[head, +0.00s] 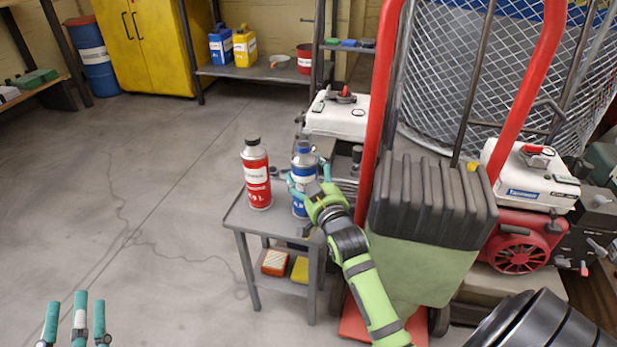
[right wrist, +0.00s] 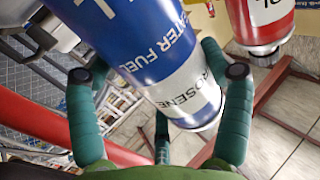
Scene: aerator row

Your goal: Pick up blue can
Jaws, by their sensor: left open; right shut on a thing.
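The blue can (head: 304,176), with a white label band, is upright at the small grey cart (head: 246,219). My right gripper (head: 308,184) is shut on it from the right, with teal fingers around its body. In the right wrist view the blue can (right wrist: 155,50) lies between the fingers of the right gripper (right wrist: 160,100). I cannot tell whether its base touches the cart top. My left gripper (head: 76,318) is open and empty at the bottom left, over the floor and far from the can.
A red can (head: 257,178) stands on the cart just left of the blue can. An orange box (head: 275,262) and a yellow item (head: 300,270) lie on its lower shelf. A red hand truck (head: 382,110) with a green-grey container (head: 425,262) stands right. Left floor is clear.

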